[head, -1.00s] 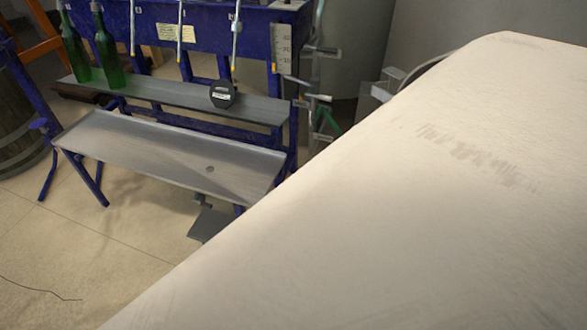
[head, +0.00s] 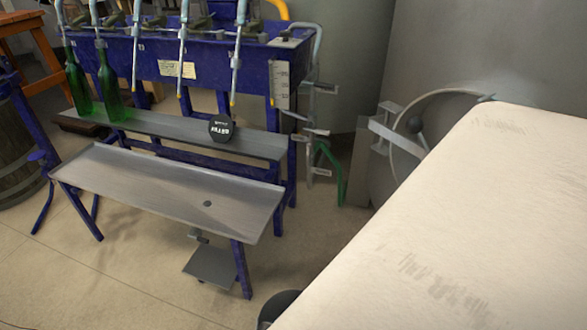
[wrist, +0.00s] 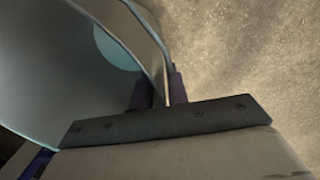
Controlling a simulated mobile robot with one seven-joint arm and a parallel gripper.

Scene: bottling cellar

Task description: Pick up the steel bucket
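The steel bucket shows in the wrist view as a large, smooth blue-grey curved wall (wrist: 55,70) at upper left, with its curved rim running down between my fingers. My gripper (wrist: 161,90) is at that rim, with one dark finger on each side of the wall. The fingers are close together, with only the wall between them, so it looks shut on the bucket. In the head view only a dark grey round edge, likely the bucket (head: 274,308), shows at the bottom. The rest is hidden behind my pale arm. I cannot tell whether the bucket is off the floor.
A blue bottling stand (head: 215,65) with a metal shelf (head: 150,185) stands ahead at left. Two green bottles (head: 108,90) stand on it. A barrel (head: 15,160) is at far left. A large grey tank (head: 480,60) rises at right. Tiled floor (head: 90,270) is clear at lower left.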

